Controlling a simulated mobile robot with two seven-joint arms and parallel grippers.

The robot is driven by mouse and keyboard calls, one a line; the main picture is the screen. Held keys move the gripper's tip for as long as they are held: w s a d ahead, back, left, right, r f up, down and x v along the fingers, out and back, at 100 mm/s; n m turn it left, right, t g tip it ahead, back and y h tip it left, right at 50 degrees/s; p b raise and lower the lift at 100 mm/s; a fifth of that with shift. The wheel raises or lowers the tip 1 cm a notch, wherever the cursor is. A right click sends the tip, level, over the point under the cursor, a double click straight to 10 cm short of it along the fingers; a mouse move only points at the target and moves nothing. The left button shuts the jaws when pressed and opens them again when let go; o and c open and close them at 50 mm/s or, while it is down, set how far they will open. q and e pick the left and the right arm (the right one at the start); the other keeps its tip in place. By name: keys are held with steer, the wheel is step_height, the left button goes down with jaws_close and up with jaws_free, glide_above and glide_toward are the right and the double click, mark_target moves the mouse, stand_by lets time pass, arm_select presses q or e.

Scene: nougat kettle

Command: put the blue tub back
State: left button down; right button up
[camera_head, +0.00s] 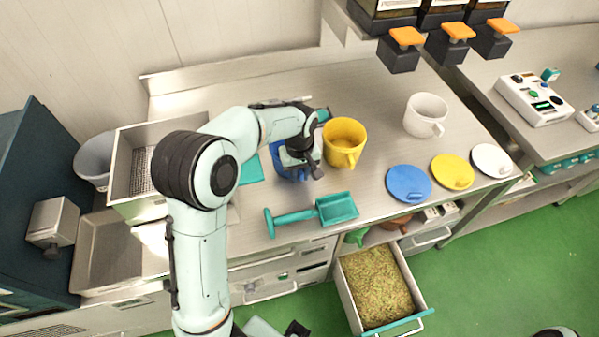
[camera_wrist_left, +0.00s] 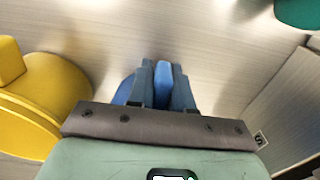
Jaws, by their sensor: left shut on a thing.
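The blue tub (camera_head: 279,160) is on or just above the steel worktop, left of the yellow tub (camera_head: 345,132). My left gripper (camera_head: 303,166) is over it and hides much of it. In the left wrist view, the fingers (camera_wrist_left: 164,88) are shut on a blue upright part, seemingly the tub's handle, and a bit of the blue tub (camera_wrist_left: 124,92) shows beside them. I cannot tell whether the tub touches the worktop. A blue lid (camera_head: 408,184) lies near the front edge, to the right. My right gripper is not in view.
The white tub (camera_head: 425,113) stands farther right. Yellow (camera_head: 452,172) and white (camera_head: 492,160) lids lie at the right edge. A teal scoop (camera_head: 335,208) lies in front. A steel sink box (camera_head: 125,165) is left. An open drawer (camera_head: 345,300) of granules juts out below.

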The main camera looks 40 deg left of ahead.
arm_select(q)
steer(key=shift+f, duration=0.2)
steer(key=c, duration=1)
jaws_free()
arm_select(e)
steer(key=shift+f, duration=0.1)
arm_select(q)
steer(key=shift+r, duration=0.15)
steer(key=shift+r, duration=0.3)
step_height(320, 180, up, 12)
steer(key=shift+f+p, duration=0.2)
steer(key=shift+p, duration=0.6)
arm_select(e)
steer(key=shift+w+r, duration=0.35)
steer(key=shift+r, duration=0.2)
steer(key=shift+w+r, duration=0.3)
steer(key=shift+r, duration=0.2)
